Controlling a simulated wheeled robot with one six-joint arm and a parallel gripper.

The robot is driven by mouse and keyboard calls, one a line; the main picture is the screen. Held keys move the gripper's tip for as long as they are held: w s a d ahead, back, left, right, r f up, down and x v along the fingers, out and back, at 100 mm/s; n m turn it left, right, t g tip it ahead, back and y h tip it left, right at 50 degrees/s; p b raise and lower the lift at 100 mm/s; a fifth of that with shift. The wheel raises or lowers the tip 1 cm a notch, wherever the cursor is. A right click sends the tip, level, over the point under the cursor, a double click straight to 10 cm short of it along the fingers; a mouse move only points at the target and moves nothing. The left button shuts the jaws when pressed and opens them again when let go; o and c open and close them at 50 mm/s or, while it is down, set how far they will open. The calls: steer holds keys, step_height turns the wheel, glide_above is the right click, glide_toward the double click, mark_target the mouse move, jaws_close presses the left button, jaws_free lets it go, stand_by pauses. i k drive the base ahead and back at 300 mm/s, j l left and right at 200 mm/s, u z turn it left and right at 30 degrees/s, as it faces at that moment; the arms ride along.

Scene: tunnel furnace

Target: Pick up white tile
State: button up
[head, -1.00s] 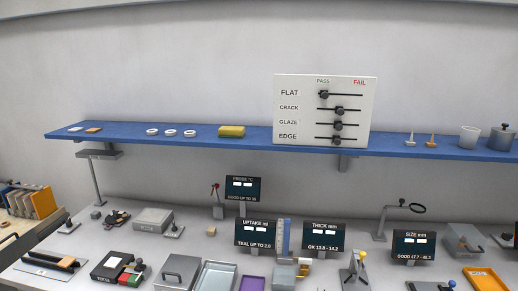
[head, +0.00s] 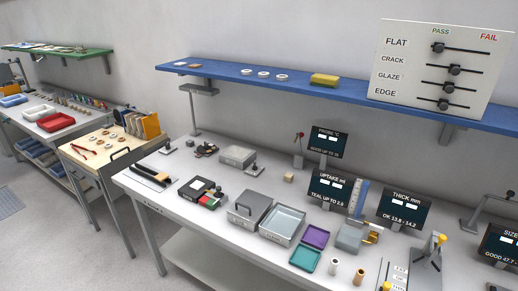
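A small flat pale piece (head: 180,64), which looks like a white tile, lies at the left end of the blue wall shelf (head: 225,75). A similar flat orange-brown piece (head: 195,65) lies just right of it. Both are small in the head view. My gripper is not in view.
Several white rings (head: 263,73) and a yellow sponge-like block (head: 324,80) are on the same shelf. A FLAT/CRACK/GLAZE/EDGE slider panel (head: 420,65) stands at its right. The white workbench (head: 150,205) below is crowded with instruments, trays and displays. Grey floor (head: 70,250) is open at lower left.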

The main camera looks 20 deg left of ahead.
mark_target(196, 186)
steer(key=u, duration=1.55)
steer(key=i+j, duration=0.15)
steer(key=i, duration=0.45)
steer(key=i+j, duration=0.1)
steer(key=i, duration=0.5)
steer(key=i+j+u, duration=0.1)
steer(key=i, duration=0.5)
